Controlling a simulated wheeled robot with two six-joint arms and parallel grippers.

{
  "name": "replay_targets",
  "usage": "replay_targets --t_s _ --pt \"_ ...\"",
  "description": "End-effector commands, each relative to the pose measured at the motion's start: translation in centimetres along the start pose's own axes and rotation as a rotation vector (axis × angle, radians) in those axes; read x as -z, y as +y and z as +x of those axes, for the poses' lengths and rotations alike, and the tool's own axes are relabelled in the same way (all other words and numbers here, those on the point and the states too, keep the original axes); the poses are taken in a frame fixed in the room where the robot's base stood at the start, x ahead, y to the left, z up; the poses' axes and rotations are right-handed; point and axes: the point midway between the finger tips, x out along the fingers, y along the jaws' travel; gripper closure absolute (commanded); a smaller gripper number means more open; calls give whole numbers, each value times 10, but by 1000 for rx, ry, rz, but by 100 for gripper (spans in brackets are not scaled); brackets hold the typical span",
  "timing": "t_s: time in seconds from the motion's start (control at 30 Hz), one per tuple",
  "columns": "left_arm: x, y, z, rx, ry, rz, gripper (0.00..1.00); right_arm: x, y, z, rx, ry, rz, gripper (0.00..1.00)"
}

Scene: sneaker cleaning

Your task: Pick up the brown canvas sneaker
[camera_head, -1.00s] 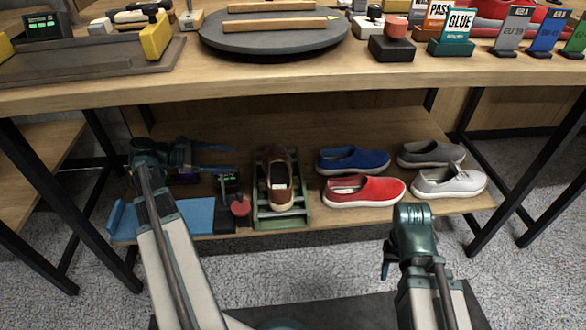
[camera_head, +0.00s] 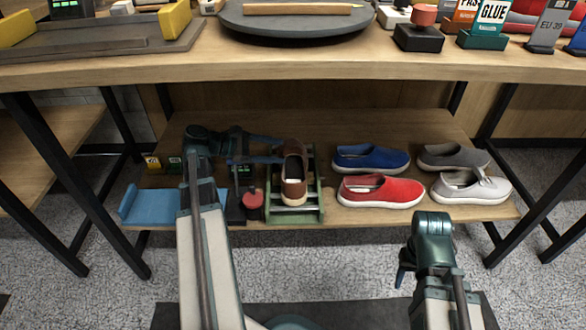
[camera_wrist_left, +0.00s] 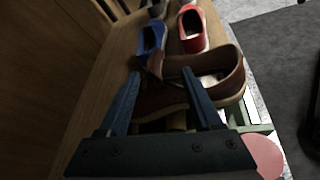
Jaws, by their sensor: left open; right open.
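The brown canvas sneaker (camera_head: 294,188) stands on a green slatted rack (camera_head: 318,200) on the lower shelf. In the left wrist view the sneaker (camera_wrist_left: 232,80) lies just ahead, its opening to the right. My left gripper (camera_head: 275,150) reaches in from the left at the shoe's far end. In the left wrist view its fingers (camera_wrist_left: 160,82) are open, one beside the shoe and one overlapping it; contact cannot be told. My right gripper (camera_head: 403,276) is open and empty, low in front of the shelf, apart from the shoes.
A blue slip-on (camera_head: 370,158), a red one (camera_head: 382,191), a grey one (camera_head: 452,156) and a white one (camera_head: 470,187) stand right of the rack. A red-knobbed item (camera_head: 253,200) and a blue tray (camera_head: 155,204) are left. The tabletop (camera_head: 300,70) overhangs the shelf.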

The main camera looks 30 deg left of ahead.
Motion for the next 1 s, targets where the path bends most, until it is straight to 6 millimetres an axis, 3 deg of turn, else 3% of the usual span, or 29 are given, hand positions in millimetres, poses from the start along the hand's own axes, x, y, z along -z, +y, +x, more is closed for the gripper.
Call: replay_targets --t_s 0.23,0.53,0.77,0.87,1.0 --pt "1 1 9 1 0 1 34 0 0 4 0 0 0 49" --pt "3 5 49 1 0 1 34 1 -2 19 0 0 0 49" --pt "2 6 52 0 0 0 34 1 -2 18 0 0 0 49" --pt "2 6 52 0 0 0 46 1 -2 18 0 0 0 49" --pt "2 6 52 0 0 0 72 1 -2 18 0 0 0 49"
